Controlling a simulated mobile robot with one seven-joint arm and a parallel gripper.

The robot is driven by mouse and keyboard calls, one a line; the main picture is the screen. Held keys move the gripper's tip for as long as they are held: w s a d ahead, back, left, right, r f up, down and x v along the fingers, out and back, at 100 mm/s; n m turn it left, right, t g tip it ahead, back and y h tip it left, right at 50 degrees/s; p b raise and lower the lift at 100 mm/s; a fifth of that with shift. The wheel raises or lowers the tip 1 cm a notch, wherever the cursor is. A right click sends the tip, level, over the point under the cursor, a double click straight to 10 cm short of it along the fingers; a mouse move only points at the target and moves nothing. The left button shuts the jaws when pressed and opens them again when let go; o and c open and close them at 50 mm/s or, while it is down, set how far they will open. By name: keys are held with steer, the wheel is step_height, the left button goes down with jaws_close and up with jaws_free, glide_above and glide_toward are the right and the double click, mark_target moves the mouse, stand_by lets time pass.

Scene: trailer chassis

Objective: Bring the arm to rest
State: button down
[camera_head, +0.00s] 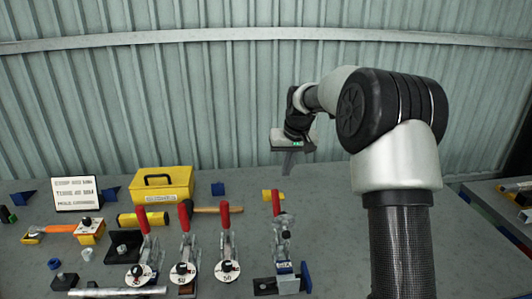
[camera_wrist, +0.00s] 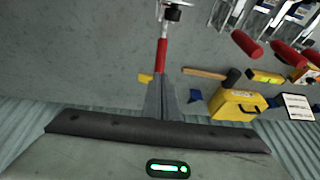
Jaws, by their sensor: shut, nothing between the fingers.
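My arm rises at the right of the head view and bends over to the left. My gripper (camera_head: 289,170) hangs above the back part of the grey table (camera_head: 340,215), with its fingers pointing down. It is shut and empty. In the wrist view the closed fingers (camera_wrist: 161,85) show against the table, near the tip of a red handle. The gripper appears apart from everything on the table.
Several toggle clamps with red handles (camera_head: 277,203) stand on the table. A yellow toolbox (camera_head: 165,186), a hammer (camera_head: 205,210) and a white sign (camera_head: 77,194) are at the left. A corrugated wall (camera_head: 220,100) stands behind. The table right of the clamps looks clear.

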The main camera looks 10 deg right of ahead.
steer(key=s+a+r+h+p, duration=0.1)
steer(key=s+r, duration=0.6)
steer(key=s, duration=0.3)
steer(key=s+a+r, duration=0.1)
steer(key=s+r, duration=0.7)
steer(key=s, duration=0.2)
steer(key=s+f+t+p, duration=0.1)
steer(key=s+f, duration=0.1)
steer(key=s, duration=1.9)
steer(key=shift+d+f+t+p, duration=0.25)
steer(key=shift+d+t+p, duration=0.05)
steer(key=shift+t+p, duration=0.1)
steer(key=shift+a, duration=0.1)
